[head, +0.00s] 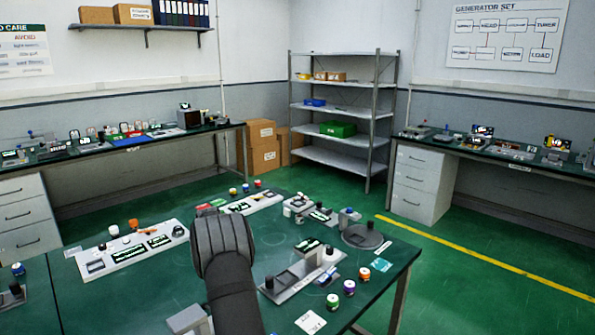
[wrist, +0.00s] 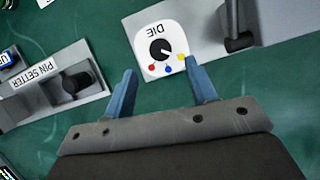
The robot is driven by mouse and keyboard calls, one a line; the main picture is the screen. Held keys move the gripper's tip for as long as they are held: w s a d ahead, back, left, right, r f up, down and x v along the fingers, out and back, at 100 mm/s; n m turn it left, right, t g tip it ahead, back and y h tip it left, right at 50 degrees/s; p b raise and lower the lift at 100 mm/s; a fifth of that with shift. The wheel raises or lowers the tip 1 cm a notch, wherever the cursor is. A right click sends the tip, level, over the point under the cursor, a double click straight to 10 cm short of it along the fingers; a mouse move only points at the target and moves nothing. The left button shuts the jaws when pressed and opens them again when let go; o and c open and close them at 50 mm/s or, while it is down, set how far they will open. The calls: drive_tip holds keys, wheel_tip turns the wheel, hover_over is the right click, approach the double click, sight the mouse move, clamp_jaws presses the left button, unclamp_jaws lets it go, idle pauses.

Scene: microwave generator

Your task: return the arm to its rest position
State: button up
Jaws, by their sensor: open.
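My arm (head: 230,262) rises from the front edge of the green-topped table in the head view and hides the table behind it; the fingertips do not show there. In the wrist view my gripper (wrist: 160,88) has its two blue fingers apart with nothing held between them. A white card marked DIE (wrist: 158,48), with a black knob and coloured dots, lies just beyond the fingertips. Whether the fingers are above it or touching it, I cannot tell.
A PIN SETTER block (wrist: 55,90) lies left of my gripper in the wrist view. In the head view, a long white panel (head: 130,248), a grey fixture (head: 303,274), several small jars (head: 349,287) and a round grey plate (head: 362,236) crowd the table.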

drive_tip(key=x, duration=0.6)
drive_tip(key=shift+s+d+f, duration=0.1)
drive_tip(key=shift+s+f, duration=0.05)
drive_tip(key=shift+f, duration=0.1)
drive_tip(key=shift+r, duration=0.1)
drive_tip(key=v, duration=1.7)
drive_tip(key=x, duration=1.7)
drive_tip(key=shift+s+f, duration=0.1)
drive_tip(key=shift+f, duration=0.2)
drive_tip(key=shift+r+m, duration=0.2)
drive_tip(key=shift+m, duration=0.3)
drive_tip(key=m+y, duration=0.1)
drive_tip(key=m, duration=0.2)
drive_tip(key=m+g+y, duration=0.1)
drive_tip(key=m, duration=0.3)
drive_tip(key=shift+w+d+y, duration=0.2)
drive_tip(key=shift+y, duration=0.2)
drive_tip(key=m+y, duration=0.1)
drive_tip(key=m, duration=0.3)
drive_tip(key=shift+d+y, duration=0.1)
drive_tip(key=shift+y, duration=0.2)
drive_tip(key=shift+s+m+t+y, duration=0.1)
drive_tip(key=shift+m+t+y, duration=0.45)
drive_tip(key=shift+m, duration=1.35)
